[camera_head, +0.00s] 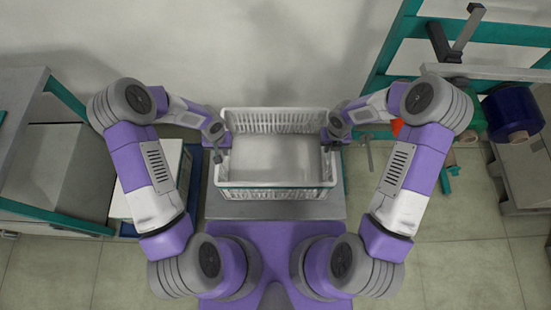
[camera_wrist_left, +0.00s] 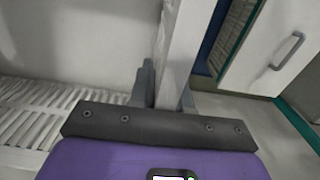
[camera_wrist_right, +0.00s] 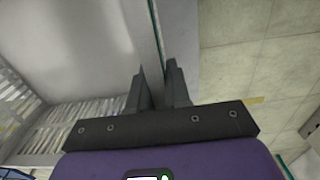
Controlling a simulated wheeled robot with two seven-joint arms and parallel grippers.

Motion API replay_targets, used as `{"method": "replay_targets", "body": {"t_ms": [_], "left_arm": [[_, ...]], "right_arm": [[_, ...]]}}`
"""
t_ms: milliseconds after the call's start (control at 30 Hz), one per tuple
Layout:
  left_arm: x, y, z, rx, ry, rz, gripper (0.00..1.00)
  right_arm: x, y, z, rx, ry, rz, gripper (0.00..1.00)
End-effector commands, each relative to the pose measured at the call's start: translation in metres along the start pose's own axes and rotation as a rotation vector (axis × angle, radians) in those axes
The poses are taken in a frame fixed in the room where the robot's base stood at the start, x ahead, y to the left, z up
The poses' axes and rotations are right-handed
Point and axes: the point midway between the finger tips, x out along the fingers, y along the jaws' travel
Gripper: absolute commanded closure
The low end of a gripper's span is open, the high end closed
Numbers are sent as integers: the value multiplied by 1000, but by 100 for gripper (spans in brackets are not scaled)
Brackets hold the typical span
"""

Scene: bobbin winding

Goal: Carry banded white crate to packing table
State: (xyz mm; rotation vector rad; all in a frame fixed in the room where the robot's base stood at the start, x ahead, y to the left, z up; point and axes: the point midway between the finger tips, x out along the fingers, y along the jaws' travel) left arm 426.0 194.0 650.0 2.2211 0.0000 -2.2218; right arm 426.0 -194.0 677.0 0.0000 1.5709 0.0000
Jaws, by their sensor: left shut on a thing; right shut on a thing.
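The white slatted crate (camera_head: 275,195) with a teal band along its near side is in the middle of the head view, in front of my body. It looks level, and its grey floor shows bare. My left gripper (camera_head: 219,150) is shut on its left wall; the left wrist view shows that wall (camera_wrist_left: 177,45) between the fingers (camera_wrist_left: 163,88). My right gripper (camera_head: 334,138) is shut on its right wall, and the right wrist view shows the wall (camera_wrist_right: 178,30) between the fingers (camera_wrist_right: 160,88). I cannot tell whether the crate's underside touches anything.
A grey bench with teal edges (camera_head: 60,226) stands at the left, with a white drawer box (camera_head: 122,208) beside it. At the right are a teal rack (camera_head: 395,55), a dark blue spool (camera_head: 512,112) and a grey stand (camera_head: 520,165). A pale wall lies behind the crate. Tiled floor shows at lower right.

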Motion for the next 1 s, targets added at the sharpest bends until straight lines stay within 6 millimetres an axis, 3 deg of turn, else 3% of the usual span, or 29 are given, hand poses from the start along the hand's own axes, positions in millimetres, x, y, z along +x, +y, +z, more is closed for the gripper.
{"method": "replay_targets", "body": {"t_ms": [1000], "left_arm": [[-9,0,-1,0,2,0,100]], "right_arm": [[-9,0,0,0,-1,0,100]]}}
